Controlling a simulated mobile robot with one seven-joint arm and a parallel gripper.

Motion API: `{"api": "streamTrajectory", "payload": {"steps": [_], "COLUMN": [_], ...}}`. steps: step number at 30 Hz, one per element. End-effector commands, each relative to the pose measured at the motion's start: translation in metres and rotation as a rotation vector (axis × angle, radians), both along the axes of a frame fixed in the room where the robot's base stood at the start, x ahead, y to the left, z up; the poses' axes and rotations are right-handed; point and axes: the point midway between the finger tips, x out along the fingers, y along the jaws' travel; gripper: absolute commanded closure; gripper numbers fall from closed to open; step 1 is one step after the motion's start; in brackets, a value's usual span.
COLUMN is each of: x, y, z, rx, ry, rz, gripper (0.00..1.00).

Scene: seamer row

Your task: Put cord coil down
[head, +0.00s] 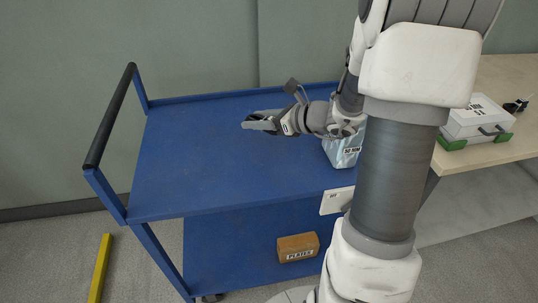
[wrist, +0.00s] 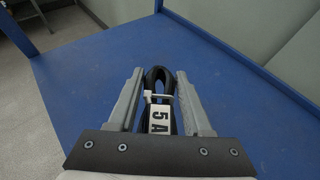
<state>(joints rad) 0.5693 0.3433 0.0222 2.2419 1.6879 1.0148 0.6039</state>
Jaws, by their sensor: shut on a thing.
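The cord coil (wrist: 157,82) is black, with a pale tie and a white tag reading "5A". In the wrist view it sits between the two grey fingers of my gripper (wrist: 159,88), which is shut on it. In the head view my gripper (head: 262,122) reaches left over the blue cart top (head: 190,160). The coil is hard to make out there. I cannot tell whether the coil touches the cart top or hangs a little above it.
A light blue pack (head: 343,150) labelled "50 NOM" stands on the cart's right part, partly behind my arm. The cart's left and front top is clear. A black handle (head: 110,115) rises at the left.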

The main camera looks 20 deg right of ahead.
Motion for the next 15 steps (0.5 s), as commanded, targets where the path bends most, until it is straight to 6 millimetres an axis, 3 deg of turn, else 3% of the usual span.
{"api": "streamTrajectory", "payload": {"steps": [5, 15], "x": [-0.001, -0.001], "y": [-0.004, -0.004], "z": [-0.001, -0.055], "rx": [0.006, 0.009], "ry": [-0.006, -0.005], "rz": [-0.031, -0.033], "gripper": [1.0, 1.0]}}
